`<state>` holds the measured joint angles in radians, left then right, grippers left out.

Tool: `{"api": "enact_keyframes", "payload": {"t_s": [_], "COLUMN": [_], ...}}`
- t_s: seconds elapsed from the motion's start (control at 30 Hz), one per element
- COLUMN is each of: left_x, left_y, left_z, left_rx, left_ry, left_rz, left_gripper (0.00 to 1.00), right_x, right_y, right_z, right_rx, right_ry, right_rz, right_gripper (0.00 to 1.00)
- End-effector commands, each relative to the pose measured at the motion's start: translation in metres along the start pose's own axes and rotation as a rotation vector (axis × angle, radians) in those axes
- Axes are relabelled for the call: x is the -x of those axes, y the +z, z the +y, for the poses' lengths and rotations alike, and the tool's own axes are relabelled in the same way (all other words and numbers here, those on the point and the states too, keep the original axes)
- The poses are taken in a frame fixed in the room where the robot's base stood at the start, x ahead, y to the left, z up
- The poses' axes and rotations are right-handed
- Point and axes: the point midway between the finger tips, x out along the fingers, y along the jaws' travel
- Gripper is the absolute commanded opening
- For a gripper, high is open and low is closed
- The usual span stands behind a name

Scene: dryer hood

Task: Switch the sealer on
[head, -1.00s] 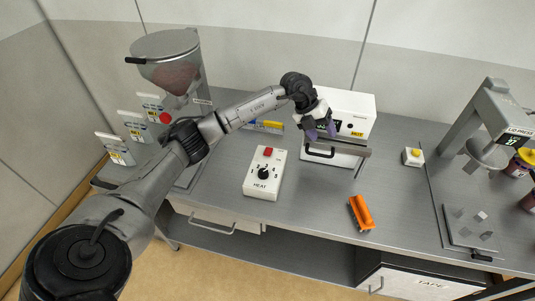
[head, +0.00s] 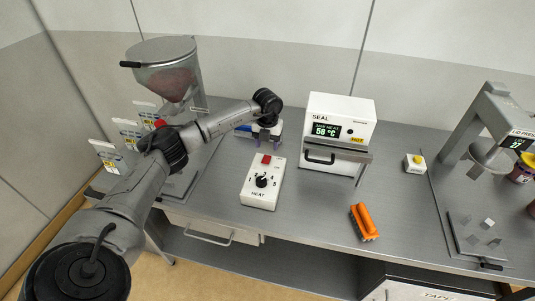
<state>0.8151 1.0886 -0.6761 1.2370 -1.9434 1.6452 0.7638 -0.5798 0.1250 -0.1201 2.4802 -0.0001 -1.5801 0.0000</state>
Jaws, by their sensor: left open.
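The sealer (head: 338,128) is a white box marked SEAL on the bench, with a lit display (head: 326,130) reading "MIN HEAT 58 °C", a yellow HOT label and a black handle on its front. Left of it lies a white control box (head: 251,196) marked HEAT, with a red switch (head: 266,160) at its far end and a black numbered knob (head: 262,180). I cannot tell which way the switch is set. My left gripper (head: 266,143) is open and empty, pointing down beyond the far end of the control box, near the red switch. My right gripper is not in view.
An orange-handled brush (head: 364,221) lies in front of the sealer. A small box with a yellow button (head: 415,162) is to its right. The lid press (head: 488,125) stands at far right, a hopper (head: 168,70) at back left. The bench between brush and control box is clear.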

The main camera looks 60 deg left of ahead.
Motion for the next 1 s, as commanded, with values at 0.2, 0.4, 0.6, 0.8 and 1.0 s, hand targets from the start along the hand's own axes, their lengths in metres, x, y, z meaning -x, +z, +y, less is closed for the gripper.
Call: {"api": "enact_keyframes", "payload": {"t_s": [0.2,0.4,0.6,0.8,1.0], "left_x": [-0.032,-0.046,-0.05,-0.05,-0.05], "left_y": [0.0,0.0,0.0,0.0,0.0], "left_z": [0.0,-0.001,0.0,-0.001,-0.001], "left_rx": [-0.001,-0.001,-0.001,-0.001,-0.001], "left_ry": [-0.001,-0.002,-0.001,-0.002,-0.002], "left_rz": [0.002,0.0,0.0,0.0,0.0], "left_gripper": [0.55,0.55,0.55,0.55,0.37], "right_x": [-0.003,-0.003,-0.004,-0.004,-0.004], "right_y": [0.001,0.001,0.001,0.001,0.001], "right_z": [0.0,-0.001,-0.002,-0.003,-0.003], "right_rx": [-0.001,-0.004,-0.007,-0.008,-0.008], "right_ry": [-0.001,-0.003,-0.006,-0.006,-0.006], "right_rz": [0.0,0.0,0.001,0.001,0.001], "right_gripper": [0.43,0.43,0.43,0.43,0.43]}}
